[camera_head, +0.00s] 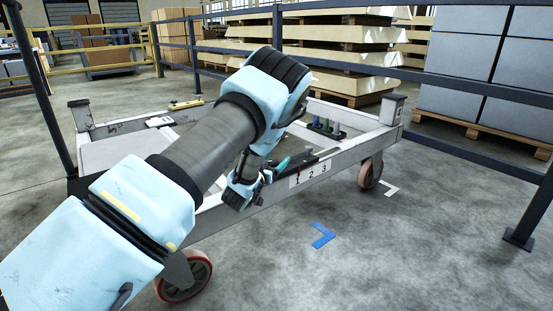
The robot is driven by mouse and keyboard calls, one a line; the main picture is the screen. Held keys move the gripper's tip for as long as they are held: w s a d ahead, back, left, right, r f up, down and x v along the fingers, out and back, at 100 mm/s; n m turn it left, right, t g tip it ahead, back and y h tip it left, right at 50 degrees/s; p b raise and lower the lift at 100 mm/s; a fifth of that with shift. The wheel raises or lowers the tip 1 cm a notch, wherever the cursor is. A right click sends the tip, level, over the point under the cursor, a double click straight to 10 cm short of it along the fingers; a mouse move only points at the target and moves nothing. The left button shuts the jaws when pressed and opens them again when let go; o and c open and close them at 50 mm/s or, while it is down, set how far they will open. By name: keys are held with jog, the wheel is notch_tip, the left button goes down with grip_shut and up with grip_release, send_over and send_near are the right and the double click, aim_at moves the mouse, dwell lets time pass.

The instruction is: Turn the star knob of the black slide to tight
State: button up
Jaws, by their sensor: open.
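My gripper (266,176) is at the near side of the white trolley frame (357,152), just left of the label 1 2 3 (310,174). It is open, and I see nothing held in it. A dark, flat part (308,158) lies along the rail above the label, right of my gripper. It may be the black slide, but it is too small to be sure. A teal piece (283,163) shows beside the gripper; I cannot tell what it belongs to. I cannot make out the star knob. My arm hides part of the trolley.
Small blue, green and dark upright pieces (326,127) stand on the trolley's far right side. Corner posts (392,109) rise at its ends. A dark railing (470,157) runs along the right. The floor (400,250) at front right is clear apart from tape marks (322,235).

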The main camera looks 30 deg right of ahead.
jog(key=p+v, duration=0.2)
jog(key=v, duration=0.7)
jog(key=shift+s+a, duration=0.2)
jog(key=shift+a, duration=0.15)
jog(key=d+t+b, duration=0.1)
jog(key=w+d+n+t+b, duration=0.1)
jog(key=d+t, duration=0.1)
jog(key=d+r+t+b, duration=0.1)
jog(key=d+b, duration=0.1)
jog(key=shift+w+d+n+t, duration=0.15)
jog(key=shift+d+n+t, duration=0.05)
jog(key=shift+n+t, duration=0.1)
jog(key=d+r+n+t+y+b, duration=0.1)
jog(key=d+n+t+y+b, duration=0.25)
jog(key=t+y, duration=0.2)
jog(key=n+g+y+b, duration=0.5)
jog(key=n+y, duration=0.4)
jog(key=y, duration=0.6)
send_near(275, 164)
jog(key=w+f+t, duration=0.1)
jog(key=f+t, duration=0.1)
jog(key=shift+g, duration=0.45)
jog(key=b+x, duration=0.4)
jog(key=x, duration=0.5)
jog(key=shift+w+d+b, duration=0.1)
jog(key=shift+w+b, duration=0.15)
jog(key=shift+b, duration=0.15)
jog(key=shift+w+a+r, duration=0.15)
jog(key=shift+w+a, duration=0.05)
jog(key=shift+w, duration=0.4)
